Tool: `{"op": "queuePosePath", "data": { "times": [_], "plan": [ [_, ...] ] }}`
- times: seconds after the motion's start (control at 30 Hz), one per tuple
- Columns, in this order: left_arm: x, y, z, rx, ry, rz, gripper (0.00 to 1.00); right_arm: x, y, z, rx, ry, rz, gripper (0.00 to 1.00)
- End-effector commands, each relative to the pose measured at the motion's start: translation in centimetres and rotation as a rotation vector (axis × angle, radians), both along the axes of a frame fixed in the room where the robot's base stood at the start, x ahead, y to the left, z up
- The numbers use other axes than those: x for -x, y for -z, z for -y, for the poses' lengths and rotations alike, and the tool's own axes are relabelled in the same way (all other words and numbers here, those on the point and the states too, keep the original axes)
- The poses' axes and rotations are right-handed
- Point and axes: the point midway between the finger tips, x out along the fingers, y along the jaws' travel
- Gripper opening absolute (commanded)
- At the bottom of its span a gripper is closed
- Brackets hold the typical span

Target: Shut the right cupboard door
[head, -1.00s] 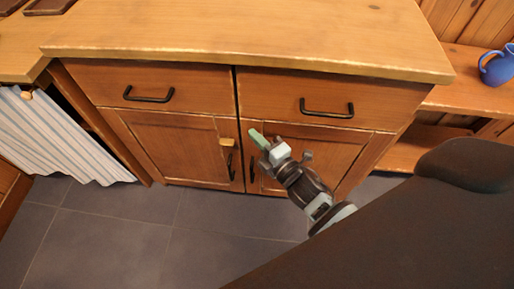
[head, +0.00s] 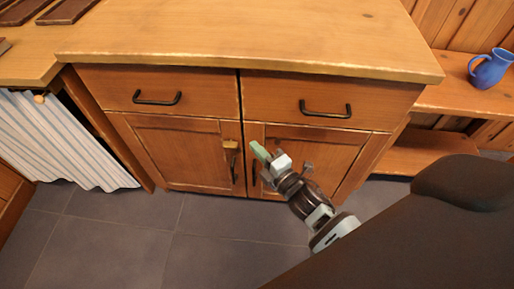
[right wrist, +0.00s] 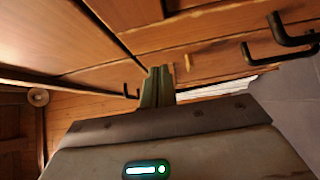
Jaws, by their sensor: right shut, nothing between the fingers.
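The right cupboard door (head: 335,150) is a brown wood panel under the right drawer, with a dark upright handle (head: 253,172) near its left edge. It looks flush or nearly flush with the cupboard front; I cannot tell whether a thin gap remains. My right gripper (head: 260,151) is shut and empty, its green fingertips in front of the door's upper left corner; I cannot tell whether they touch it. My arm hides part of the door. The shut fingers (right wrist: 157,86) also show in the right wrist view. My left gripper is not in view.
The left door (head: 180,150) looks shut, with a small wooden catch (head: 230,145) near its top right corner. Two drawers with black handles (head: 326,109) are above. A striped curtain (head: 60,140) hangs at left. A blue jug (head: 491,68) stands on the right shelf. Tiled floor in front is clear.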

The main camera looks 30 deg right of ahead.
Motion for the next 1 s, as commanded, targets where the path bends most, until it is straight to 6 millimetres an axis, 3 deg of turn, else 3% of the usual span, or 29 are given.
{"op": "queuePosePath", "data": {
  "times": [0.5,0.7,1.0],
  "plan": [
    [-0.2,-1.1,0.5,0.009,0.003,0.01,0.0,8.7,0.1,1.5,-0.003,-0.003,-0.001,0.0],
    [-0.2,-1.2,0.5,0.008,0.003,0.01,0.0,9.9,0.1,1.8,-0.003,-0.003,-0.001,0.0],
    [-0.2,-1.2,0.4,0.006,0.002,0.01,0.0,10.0,0.1,1.8,-0.002,-0.004,0.0,0.0]
  ]
}}
